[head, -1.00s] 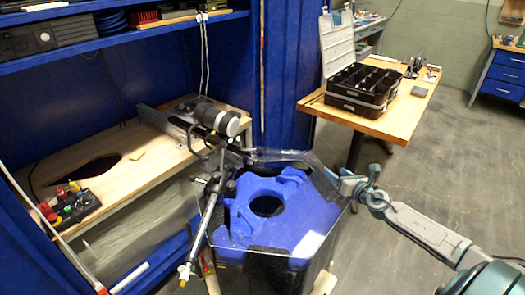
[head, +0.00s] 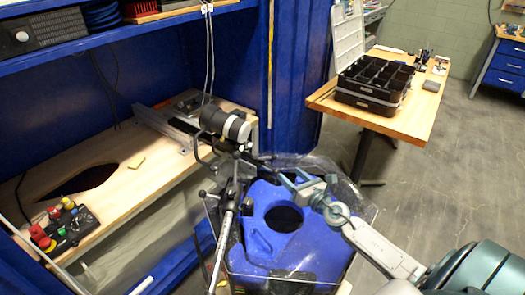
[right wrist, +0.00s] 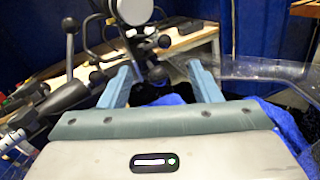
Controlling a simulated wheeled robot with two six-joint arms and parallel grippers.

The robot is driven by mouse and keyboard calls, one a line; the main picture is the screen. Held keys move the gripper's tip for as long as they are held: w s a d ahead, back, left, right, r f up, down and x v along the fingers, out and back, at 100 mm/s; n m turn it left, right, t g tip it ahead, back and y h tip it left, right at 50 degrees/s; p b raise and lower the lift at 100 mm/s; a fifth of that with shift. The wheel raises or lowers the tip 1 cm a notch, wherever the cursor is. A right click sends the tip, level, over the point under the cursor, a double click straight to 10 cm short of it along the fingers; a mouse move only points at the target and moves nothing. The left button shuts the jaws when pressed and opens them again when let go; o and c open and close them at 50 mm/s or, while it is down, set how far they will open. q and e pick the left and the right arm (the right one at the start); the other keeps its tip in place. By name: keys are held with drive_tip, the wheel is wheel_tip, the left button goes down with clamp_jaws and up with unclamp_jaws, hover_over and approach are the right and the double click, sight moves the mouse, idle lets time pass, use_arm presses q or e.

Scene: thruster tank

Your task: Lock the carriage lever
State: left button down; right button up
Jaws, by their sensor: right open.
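The carriage (head: 236,160) carries a black-and-silver cylinder (head: 228,124) at the end of a metal rail (head: 165,127). Several black ball-ended levers sit on and below it; one knob (head: 202,194) shows at its left, and I cannot tell which is the carriage lever. My right gripper (head: 290,180) is open, just right of the carriage and above the tank. In the right wrist view a black ball knob (right wrist: 158,73) appears between the open fingers (right wrist: 160,78); I cannot tell whether it lies within them or beyond. No contact is clear. My left gripper is out of view.
The clear-walled tank (head: 365,210) with a blue insert (head: 265,245) stands below the gripper. A metal pole (head: 222,245) slants down at its left. A wooden bench (head: 125,185) holds a button box (head: 62,228). A table (head: 400,122) with a black organizer (head: 372,90) stands behind.

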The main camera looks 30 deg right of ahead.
sight(272, 157)
drive_tip(key=w, duration=0.7)
drive_tip(key=w+a+p, duration=0.1)
drive_tip(key=w, duration=0.3)
drive_tip(key=shift+w, duration=0.25)
drive_tip(key=shift+s+r, duration=0.1)
drive_tip(key=c, duration=1.2)
drive_tip(key=shift+s, duration=0.1)
clamp_jaws()
